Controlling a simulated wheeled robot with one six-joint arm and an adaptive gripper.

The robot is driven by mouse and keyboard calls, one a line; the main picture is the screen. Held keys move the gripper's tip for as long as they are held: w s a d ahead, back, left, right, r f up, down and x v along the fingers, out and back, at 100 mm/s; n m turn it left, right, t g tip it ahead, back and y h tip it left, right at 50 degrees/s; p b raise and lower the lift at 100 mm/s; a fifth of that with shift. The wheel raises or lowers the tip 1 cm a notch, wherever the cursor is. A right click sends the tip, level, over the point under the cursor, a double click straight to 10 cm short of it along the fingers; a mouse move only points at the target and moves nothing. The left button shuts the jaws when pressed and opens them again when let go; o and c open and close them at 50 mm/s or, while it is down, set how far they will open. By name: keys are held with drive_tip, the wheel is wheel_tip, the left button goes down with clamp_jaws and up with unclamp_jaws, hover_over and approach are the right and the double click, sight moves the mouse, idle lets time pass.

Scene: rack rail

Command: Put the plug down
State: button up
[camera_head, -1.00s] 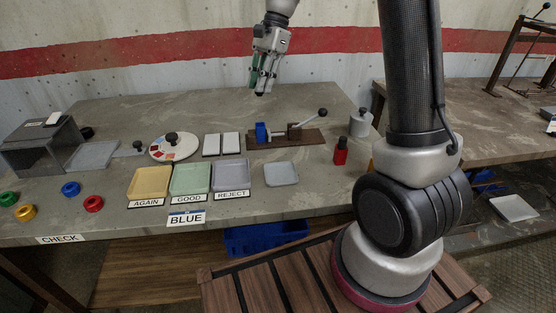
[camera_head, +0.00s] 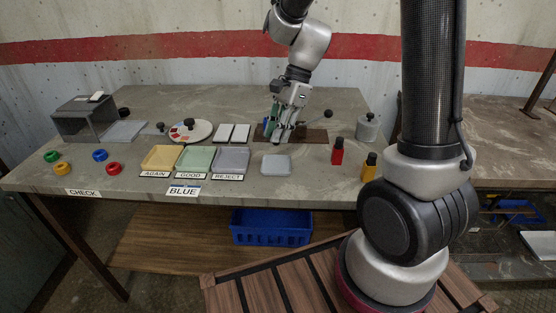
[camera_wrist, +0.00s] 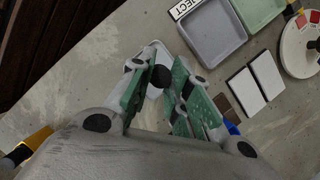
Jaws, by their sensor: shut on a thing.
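My gripper (camera_head: 281,138) points down over the table, in front of the brown board with the clamp and just behind the small grey tray (camera_head: 276,166). In the wrist view, its green-padded fingers (camera_wrist: 160,90) are shut on the plug (camera_wrist: 160,76), which shows as a dark round end between them. The pale small tray shows beyond the plug (camera_wrist: 146,58). The plug is too small to make out in the head view. I cannot tell whether it touches the table.
The brown board (camera_head: 312,136) lies close behind and right of my gripper. The yellow (camera_head: 161,158), green (camera_head: 194,160) and grey-violet (camera_head: 232,159) trays stand to the left. Red (camera_head: 337,152) and yellow (camera_head: 369,167) bottles stand right. Table is bare between small tray and red bottle.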

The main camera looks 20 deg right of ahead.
drive_tip(key=shift+f, duration=3.6)
drive_tip(key=o, duration=0.7)
drive_tip(key=shift+f, duration=0.1)
drive_tip(key=v, duration=1.2)
drive_tip(key=s+d+r+n+t+h, duration=0.2)
drive_tip(key=s+d+r+n, duration=0.3)
drive_tip(key=s+n, duration=0.2)
drive_tip(key=s+d+r+n+t+h, duration=0.2)
drive_tip(key=s+d+r+n, duration=0.3)
drive_tip(key=s+n, duration=0.3)
drive_tip(key=shift+s+r+t, duration=0.2)
drive_tip(key=shift+s+t, duration=0.5)
drive_tip(key=shift+s, duration=1.4)
